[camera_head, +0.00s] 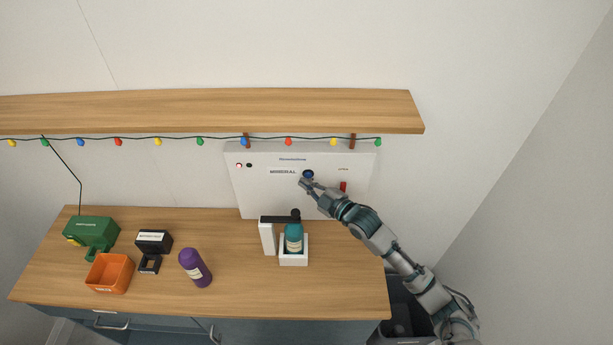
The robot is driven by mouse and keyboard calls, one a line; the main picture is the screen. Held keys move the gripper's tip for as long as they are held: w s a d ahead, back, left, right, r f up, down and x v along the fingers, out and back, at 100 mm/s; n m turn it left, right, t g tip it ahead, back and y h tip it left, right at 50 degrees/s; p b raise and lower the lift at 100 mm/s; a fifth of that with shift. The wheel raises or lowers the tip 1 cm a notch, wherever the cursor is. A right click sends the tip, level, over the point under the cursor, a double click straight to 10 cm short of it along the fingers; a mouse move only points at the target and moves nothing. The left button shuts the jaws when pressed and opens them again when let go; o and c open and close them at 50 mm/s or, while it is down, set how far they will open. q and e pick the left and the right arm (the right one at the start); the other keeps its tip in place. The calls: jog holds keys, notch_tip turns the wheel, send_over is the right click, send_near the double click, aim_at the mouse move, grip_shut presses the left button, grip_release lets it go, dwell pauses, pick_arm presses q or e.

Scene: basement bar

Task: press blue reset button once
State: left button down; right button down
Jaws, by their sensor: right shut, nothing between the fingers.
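The blue reset button (308,174) is a dark blue round button on the upright white panel (260,190) at the back of the counter. My right arm comes in from the lower right. My right gripper (304,182) is shut and empty, with its fingertips at the lower edge of the blue button. I cannot tell whether the tips touch it or how far it is pressed. My left gripper is not in view.
A red switch (343,186) and small red and black buttons sit on the panel. A white stand with a teal bottle (293,238) is below. A wooden shelf (210,110) with lights hangs above.

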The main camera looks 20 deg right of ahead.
jog(key=shift+d, duration=0.4)
jog(key=shift+w+d, duration=0.1)
jog(key=shift+w+a, duration=0.3)
jog(key=shift+w+d, duration=0.15)
jog(key=shift+d, duration=0.1)
dwell(0.4)
jog(key=shift+s, duration=0.2)
jog(key=shift+s+a+p, duration=0.15)
jog(key=shift+s+p, duration=0.3)
jog(key=shift+s, duration=0.25)
